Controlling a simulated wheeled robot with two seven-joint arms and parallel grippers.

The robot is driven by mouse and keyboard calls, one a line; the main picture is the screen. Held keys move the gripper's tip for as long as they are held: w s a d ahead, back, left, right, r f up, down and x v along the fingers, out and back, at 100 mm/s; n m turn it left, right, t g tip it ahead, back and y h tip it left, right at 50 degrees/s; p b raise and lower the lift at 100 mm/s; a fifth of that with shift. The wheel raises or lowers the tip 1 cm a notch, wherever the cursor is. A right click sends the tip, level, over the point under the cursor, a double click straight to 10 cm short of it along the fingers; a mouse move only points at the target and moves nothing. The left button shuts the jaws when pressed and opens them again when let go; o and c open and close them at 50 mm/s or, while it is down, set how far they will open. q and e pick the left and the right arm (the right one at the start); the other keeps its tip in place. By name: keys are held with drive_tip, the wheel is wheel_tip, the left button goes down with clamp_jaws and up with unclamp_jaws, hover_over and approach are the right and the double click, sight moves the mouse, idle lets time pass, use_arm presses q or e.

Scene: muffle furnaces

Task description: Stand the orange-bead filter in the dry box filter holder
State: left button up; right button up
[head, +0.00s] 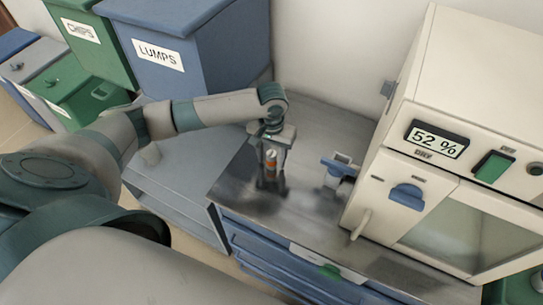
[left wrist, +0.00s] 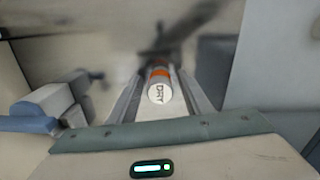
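The orange-bead filter (head: 271,161) is a small upright cylinder with an orange band and a pale cap. In the left wrist view (left wrist: 159,91) its cap reads DRY. My left gripper (head: 271,172) points down over the counter, with the filter between its fingers; they appear closed on it. The fingers (left wrist: 158,76) flank it closely in the left wrist view. Whether its base touches the counter is unclear. The dry box (head: 408,190) stands at right, its display reading 52 %. A blue fixture (head: 339,168) beside it may be the filter holder. My right gripper is not in view.
The metal counter (head: 310,125) is mostly clear around my left gripper, with blue drawers (head: 290,270) below its front edge. A blue LUMPS bin (head: 195,50) and a green CHIPS bin (head: 90,40) stand at the back left.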

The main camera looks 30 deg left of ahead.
sight(272, 153)
use_arm(q)
drive_tip(key=shift+r, duration=0.1)
drive_tip(key=shift+r, duration=0.55)
wheel_tip(272, 153, up, 11)
drive_tip(key=b, duration=0.3)
drive_tip(key=shift+o, duration=0.3)
drive_tip(key=shift+w, duration=0.1)
